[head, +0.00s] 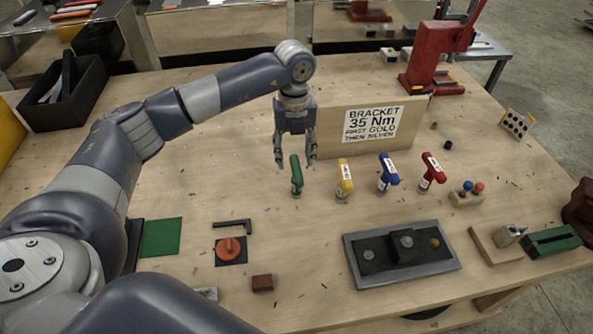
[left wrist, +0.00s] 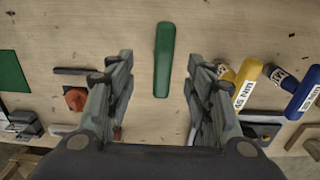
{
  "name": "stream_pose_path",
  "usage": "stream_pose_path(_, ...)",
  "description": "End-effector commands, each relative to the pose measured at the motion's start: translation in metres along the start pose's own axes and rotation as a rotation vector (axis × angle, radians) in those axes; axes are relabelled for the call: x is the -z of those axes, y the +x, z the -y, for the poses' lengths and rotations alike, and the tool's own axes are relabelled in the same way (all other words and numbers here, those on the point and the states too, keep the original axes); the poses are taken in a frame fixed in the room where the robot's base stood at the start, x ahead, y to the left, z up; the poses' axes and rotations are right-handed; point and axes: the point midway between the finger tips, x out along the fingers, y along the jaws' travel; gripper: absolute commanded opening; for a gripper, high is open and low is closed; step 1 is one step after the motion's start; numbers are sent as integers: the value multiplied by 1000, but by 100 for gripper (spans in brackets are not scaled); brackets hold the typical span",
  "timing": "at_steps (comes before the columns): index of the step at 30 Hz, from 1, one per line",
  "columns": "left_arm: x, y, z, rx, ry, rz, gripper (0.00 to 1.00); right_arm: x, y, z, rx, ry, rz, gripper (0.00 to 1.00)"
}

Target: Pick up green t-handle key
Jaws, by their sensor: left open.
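The green t-handle key (head: 297,175) stands upright on the wooden bench in the head view, left of the yellow, blue and red ones. My left gripper (head: 296,164) is open just above and beside its handle, with its fingers pointing down. In the left wrist view the green handle (left wrist: 164,60) lies ahead of the gap between the two open fingers (left wrist: 160,85). It appears apart from both fingers. My right gripper does not show in either view.
A yellow t-handle key (head: 345,178), a blue one (head: 388,174) and a red one (head: 432,172) stand to the right. A bracket sign board (head: 410,140) stands behind. A grey fixture plate (head: 362,276) lies in front. Bare bench is left of the green key.

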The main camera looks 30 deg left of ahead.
Motion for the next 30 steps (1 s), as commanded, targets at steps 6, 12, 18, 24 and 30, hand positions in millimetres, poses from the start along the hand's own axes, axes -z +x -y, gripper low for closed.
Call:
stream_pose_path(6,1,16,0,0,2,0,48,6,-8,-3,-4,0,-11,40)
stream_pose_path(12,5,39,3,-3,2,-3,48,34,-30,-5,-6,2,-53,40)
stream_pose_path(18,5,64,4,0,1,-1,48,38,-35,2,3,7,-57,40)
stream_pose_path(24,4,67,4,1,1,0,48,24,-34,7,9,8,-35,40)
stream_pose_path(30,4,67,4,1,2,0,14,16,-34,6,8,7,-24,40)
